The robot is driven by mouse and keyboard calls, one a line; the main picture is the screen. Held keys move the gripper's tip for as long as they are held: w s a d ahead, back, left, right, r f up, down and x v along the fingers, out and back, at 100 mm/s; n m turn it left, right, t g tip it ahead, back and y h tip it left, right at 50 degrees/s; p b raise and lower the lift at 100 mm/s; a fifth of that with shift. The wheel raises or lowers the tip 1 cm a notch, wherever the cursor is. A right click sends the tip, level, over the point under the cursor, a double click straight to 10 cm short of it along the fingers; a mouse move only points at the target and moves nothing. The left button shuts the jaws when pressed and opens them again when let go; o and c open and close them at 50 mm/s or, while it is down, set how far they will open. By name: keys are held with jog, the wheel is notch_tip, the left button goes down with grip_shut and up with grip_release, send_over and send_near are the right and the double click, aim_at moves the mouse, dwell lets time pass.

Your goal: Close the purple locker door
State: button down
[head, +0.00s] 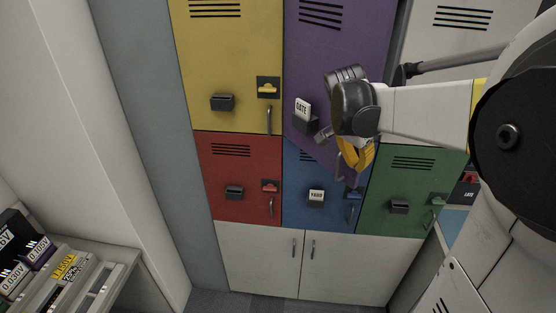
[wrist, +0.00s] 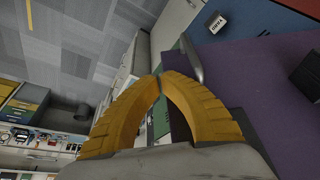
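The purple locker door (head: 335,50) is at the upper middle of the head view. It stands ajar, its lower edge slanting out over the blue locker below. In the wrist view the purple door (wrist: 245,90) fills the right side. The gripper's fingertips (wrist: 159,77) meet, with nothing seen held between them. A grey handle (wrist: 191,58) shows just beyond them. I cannot tell whether the fingers touch the door.
A yellow locker (head: 230,60) is left of the purple one. Red (head: 240,165), blue (head: 305,212) and green (head: 400,170) lockers are below, above white cabinets (head: 330,265). A shelf with labelled boxes (head: 65,270) is at lower left. Grey floor (wrist: 60,40) shows in the wrist view.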

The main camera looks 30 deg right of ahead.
jog(key=w+d+n+t+b, duration=0.1)
jog(key=w+d+n, duration=0.3)
jog(key=d, duration=0.7)
jog(key=w+d+n+t+y+b, duration=0.1)
jog(key=w+d+n+b, duration=0.1)
jog(key=w+d+n, duration=0.2)
jog(key=shift+w+d+t+y, duration=0.35)
jog(key=shift+w+d, duration=1.2)
jog(key=shift+d, duration=2.6)
